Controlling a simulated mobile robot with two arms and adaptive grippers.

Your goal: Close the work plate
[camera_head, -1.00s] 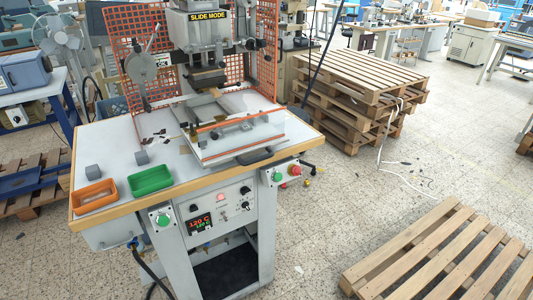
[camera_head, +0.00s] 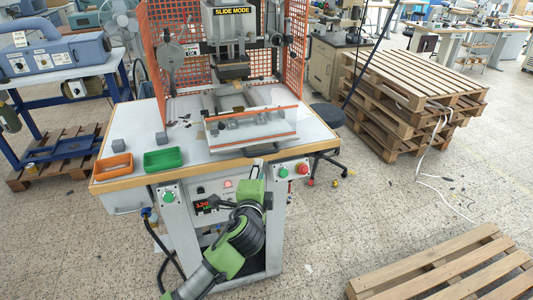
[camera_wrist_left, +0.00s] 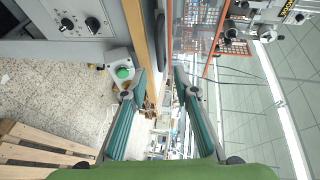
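The work plate (camera_head: 215,139) is a pale slide plate with a clear, orange-edged guard, drawn out toward the table's front under the press head (camera_head: 232,58). Its dark handle (camera_head: 260,151) sticks out at the front edge; in the left wrist view the handle (camera_wrist_left: 161,40) shows beyond the fingertips. My left arm rises from the bottom in the head view, its hand in front of the control panel and below the handle. In the left wrist view my left gripper (camera_wrist_left: 160,72) is open, its fingers apart with nothing between them. My right gripper is not in view.
Green buttons stand at both front corners (camera_head: 169,196) (camera_head: 283,172); one (camera_wrist_left: 123,72) shows beside a finger. An orange tray (camera_head: 113,167), a green tray (camera_head: 162,160) and grey cubes (camera_head: 118,145) sit on the table's left. Pallets (camera_head: 410,95) stand at right.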

